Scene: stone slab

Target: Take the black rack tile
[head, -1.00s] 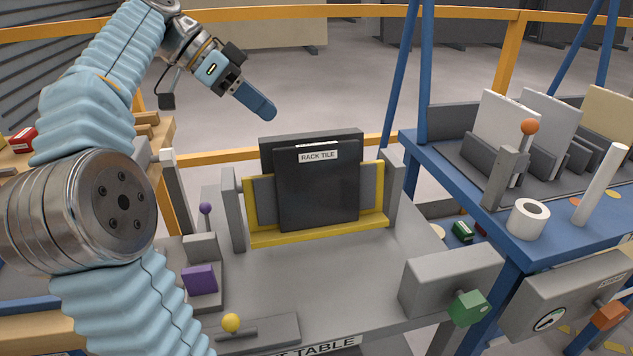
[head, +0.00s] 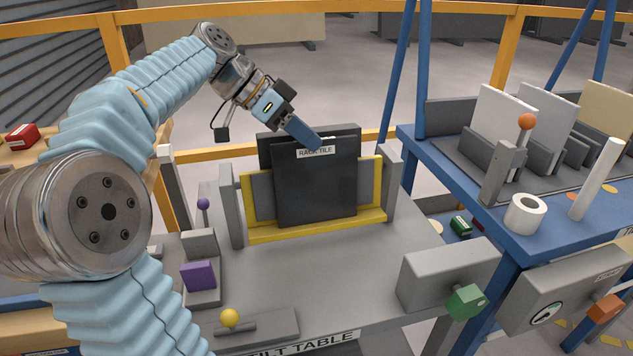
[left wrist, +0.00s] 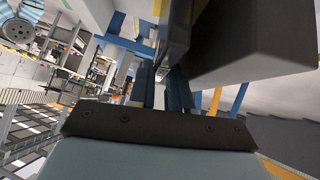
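The black rack tile (head: 315,190), with a white "RACK TILE" label near its top, stands upright in a yellow frame (head: 318,229) on the grey tilt table (head: 300,270). My left gripper (head: 318,143) reaches down from the upper left to the tile's top edge, beside the label. In the left wrist view, its two blue fingers (left wrist: 161,90) stand a little apart, with a dark slab edge (left wrist: 174,40) close to the gap between them. I cannot tell whether they touch the tile. My right gripper is not in view.
Grey posts (head: 231,205) flank the frame. A purple block (head: 198,275) and a yellow knob (head: 230,317) are at the front left.

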